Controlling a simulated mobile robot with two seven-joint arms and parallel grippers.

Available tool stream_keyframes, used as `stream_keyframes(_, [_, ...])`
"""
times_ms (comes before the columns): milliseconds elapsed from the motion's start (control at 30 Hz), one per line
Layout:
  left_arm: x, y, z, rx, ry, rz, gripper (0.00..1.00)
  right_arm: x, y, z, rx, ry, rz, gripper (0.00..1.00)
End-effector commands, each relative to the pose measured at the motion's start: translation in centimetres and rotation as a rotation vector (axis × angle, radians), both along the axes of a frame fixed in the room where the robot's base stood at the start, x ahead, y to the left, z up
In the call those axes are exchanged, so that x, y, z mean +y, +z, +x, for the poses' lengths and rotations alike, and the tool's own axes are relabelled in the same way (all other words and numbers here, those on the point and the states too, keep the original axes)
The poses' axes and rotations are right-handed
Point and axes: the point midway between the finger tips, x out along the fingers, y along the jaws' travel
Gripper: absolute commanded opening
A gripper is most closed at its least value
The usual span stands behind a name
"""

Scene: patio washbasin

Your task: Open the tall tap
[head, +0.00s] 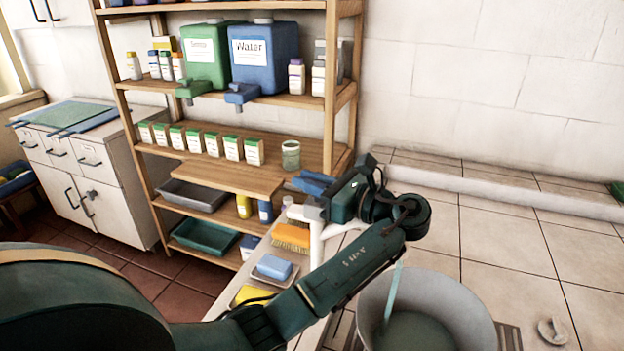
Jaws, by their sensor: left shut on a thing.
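My left arm reaches in from the lower left, and its gripper (308,208) is at the top of a pale upright tap (317,243) beside the basin. The gripper is shut on the tap's handle, a blue part (313,184) at its top; the exact contact is hard to see. My arm hides most of the tap's body and spout. A thin pale teal stream (393,292) shows below my arm and runs down into the round grey basin (470,304), which has greenish water in it. My right gripper is not in view.
A wooden shelf (225,172) at the back left holds a green tank (205,66), a blue water tank (265,62) and small boxes. An orange brush (291,236) and a blue sponge (274,267) lie left of the tap. The tiled counter (505,235) on the right is mostly clear.

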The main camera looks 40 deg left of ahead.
Motion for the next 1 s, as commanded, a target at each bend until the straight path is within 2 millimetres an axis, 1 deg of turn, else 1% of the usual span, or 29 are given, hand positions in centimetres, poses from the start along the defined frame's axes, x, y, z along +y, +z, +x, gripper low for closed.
stream_keyframes(200, [-0.04,-0.10,-0.21,0.005,0.135,-0.004,0.00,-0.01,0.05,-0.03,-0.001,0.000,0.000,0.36])
stream_keyframes(400, [-0.02,-0.05,-0.36,0.003,0.206,-0.003,0.00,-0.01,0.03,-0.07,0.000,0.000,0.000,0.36])
stream_keyframes(600, [0.01,-0.05,-0.44,0.001,0.237,-0.001,0.00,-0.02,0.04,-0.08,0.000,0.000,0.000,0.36])
stream_keyframes(1000, [0.08,-0.01,-0.49,-0.001,0.243,-0.001,0.00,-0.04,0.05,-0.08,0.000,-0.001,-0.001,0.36])
